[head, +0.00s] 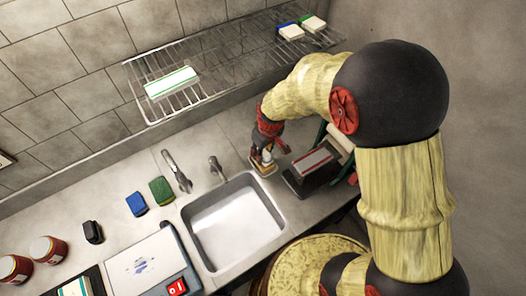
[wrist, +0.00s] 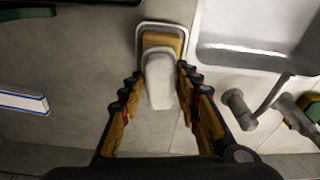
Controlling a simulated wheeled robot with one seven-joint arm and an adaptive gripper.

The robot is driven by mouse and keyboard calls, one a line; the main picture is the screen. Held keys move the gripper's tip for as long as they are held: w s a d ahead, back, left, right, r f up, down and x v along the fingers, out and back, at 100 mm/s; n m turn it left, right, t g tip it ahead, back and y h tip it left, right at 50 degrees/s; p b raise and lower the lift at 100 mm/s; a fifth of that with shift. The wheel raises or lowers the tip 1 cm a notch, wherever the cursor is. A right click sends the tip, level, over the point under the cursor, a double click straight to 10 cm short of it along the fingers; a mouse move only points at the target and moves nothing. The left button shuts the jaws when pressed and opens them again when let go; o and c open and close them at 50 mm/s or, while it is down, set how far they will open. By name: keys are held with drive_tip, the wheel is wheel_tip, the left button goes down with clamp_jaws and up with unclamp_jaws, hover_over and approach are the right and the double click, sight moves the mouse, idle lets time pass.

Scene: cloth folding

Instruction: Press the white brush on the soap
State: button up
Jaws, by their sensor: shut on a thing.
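My gripper (head: 266,150) is at the counter just right of the sink, pointing down. In the wrist view its fingers (wrist: 160,76) are closed on the sides of the white brush (wrist: 160,85). The soap (wrist: 162,42) is a yellow-brown block in a pale-rimmed dish (wrist: 139,33), directly beyond the brush. The brush's far end overlaps the soap's near part in the wrist view; I cannot tell whether they touch. In the head view the soap (head: 264,170) shows below the fingers, and the brush is mostly hidden by my gripper.
The sink (head: 235,225) lies left of the soap, with a faucet (head: 177,171) behind it. A dark rack with a red-and-white box (head: 312,162) stands close on the right. A wire shelf (head: 225,65) hangs above. Blue (head: 136,203) and green (head: 161,190) sponges lie left of the sink.

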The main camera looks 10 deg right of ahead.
drive_tip(key=shift+r+p, duration=2)
drive_tip(key=shift+r, duration=1.3)
